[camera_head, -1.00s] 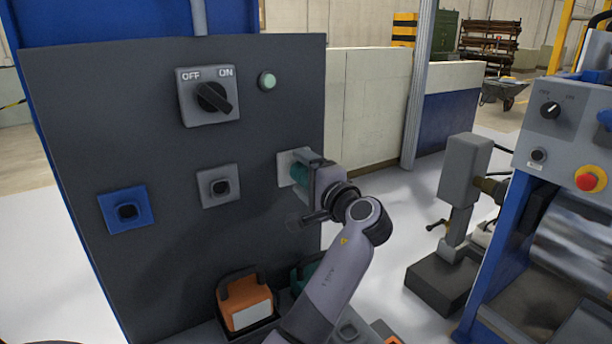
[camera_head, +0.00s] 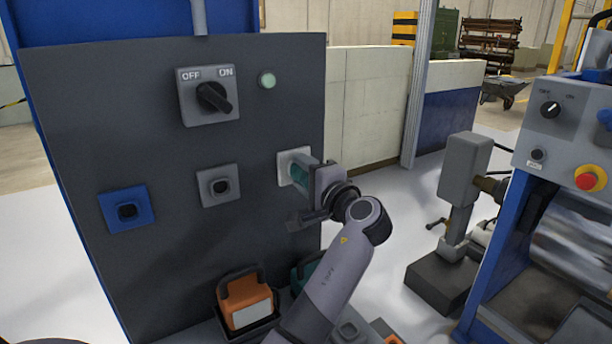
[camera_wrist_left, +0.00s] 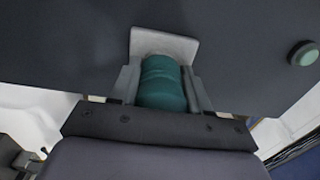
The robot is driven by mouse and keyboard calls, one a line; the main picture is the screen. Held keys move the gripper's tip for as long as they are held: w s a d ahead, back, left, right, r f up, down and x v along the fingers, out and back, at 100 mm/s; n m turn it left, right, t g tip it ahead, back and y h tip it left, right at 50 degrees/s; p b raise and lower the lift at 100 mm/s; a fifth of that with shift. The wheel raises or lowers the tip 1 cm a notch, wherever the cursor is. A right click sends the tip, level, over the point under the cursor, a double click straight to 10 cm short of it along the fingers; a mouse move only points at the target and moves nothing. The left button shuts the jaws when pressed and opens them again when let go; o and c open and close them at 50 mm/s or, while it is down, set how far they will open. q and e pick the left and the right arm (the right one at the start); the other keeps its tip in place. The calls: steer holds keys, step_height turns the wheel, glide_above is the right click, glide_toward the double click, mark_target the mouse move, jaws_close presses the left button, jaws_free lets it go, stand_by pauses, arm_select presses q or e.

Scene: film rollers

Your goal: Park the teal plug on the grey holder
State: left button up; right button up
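The teal plug (camera_head: 299,176) is at the light grey holder plate (camera_head: 284,165) on the right part of the dark panel. Its far end meets the plate, but the contact is hidden. In the left wrist view the teal plug (camera_wrist_left: 163,85) points straight at the holder plate (camera_wrist_left: 165,43). My left gripper (camera_head: 308,172) has its fingers on both sides of the plug. In the left wrist view the left gripper (camera_wrist_left: 162,88) shows little or no gap beside the plug, so I cannot tell if it grips it. My right gripper is out of view.
A grey socket (camera_head: 219,185) and a blue socket (camera_head: 127,209) sit left on the panel (camera_head: 170,240). An OFF/ON switch (camera_head: 210,96) and a green lamp (camera_head: 267,80) are above. An orange block (camera_head: 245,302) stands below. A blue-framed machine (camera_head: 560,150) is right.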

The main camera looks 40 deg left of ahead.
arm_select(q)
steer(key=shift+d+f, duration=0.1)
steer(key=shift+d, duration=0.1)
jaws_close()
steer(key=shift+s+d, duration=0.35)
steer(key=shift+d, duration=0.25)
steer(key=shift+v, duration=2.15)
steer(key=w+d+f+m+h, duration=0.6)
steer(key=w+d+f+h, duration=0.1)
steer(key=f+h, duration=0.35)
steer(key=shift+s+d+f+m+g+h, duration=0.5)
steer(key=shift+s+f+g+h, duration=0.6)
steer(key=shift+s+f, duration=1.05)
steer(key=shift+s+d+f+m+g+h, duration=0.5)
steer(key=shift+s+f+g+h, duration=0.6)
steer(key=shift+f, duration=1.9)
steer(key=shift+s+d+f+m+g+h, duration=0.45)
steer(key=shift+s+f+g+h, duration=0.4)
steer(key=shift+s+f+g, duration=1.25)
